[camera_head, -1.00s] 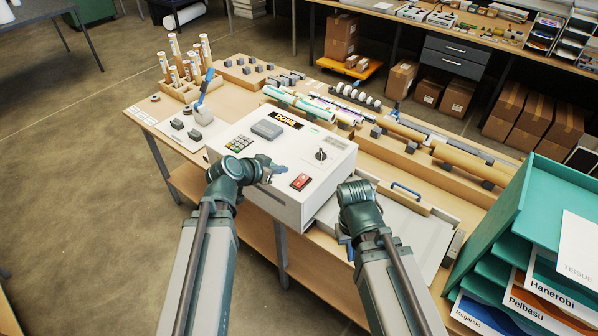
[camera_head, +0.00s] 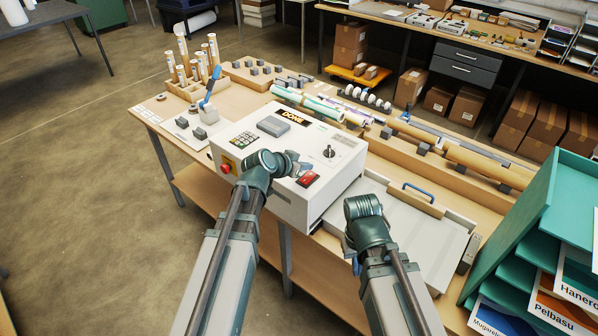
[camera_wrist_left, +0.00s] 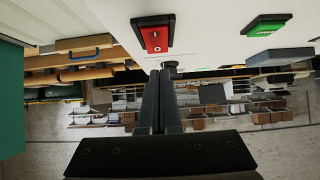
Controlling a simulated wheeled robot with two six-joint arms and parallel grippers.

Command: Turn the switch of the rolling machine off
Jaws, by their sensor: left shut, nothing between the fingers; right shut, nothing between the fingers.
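The white rolling machine (camera_head: 330,190) stands on the wooden table with a "DONE" display on top. Its red rocker switch (camera_head: 308,179) is near the front edge of the top. The switch also shows in the left wrist view (camera_wrist_left: 154,36), with a circle mark on its face. My left gripper (camera_head: 299,165) is shut and empty, just left of and above the switch. In the left wrist view its closed fingers (camera_wrist_left: 167,72) end just below the switch in the picture, apparently apart from it. My right gripper (camera_head: 353,262) is low by the machine's front right, its fingers mostly hidden by my arm.
A keypad (camera_head: 244,139), a black lever knob (camera_head: 329,151) and a red button (camera_head: 227,168) are also on the machine. Teal shelves (camera_head: 530,220) stand at the far right.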

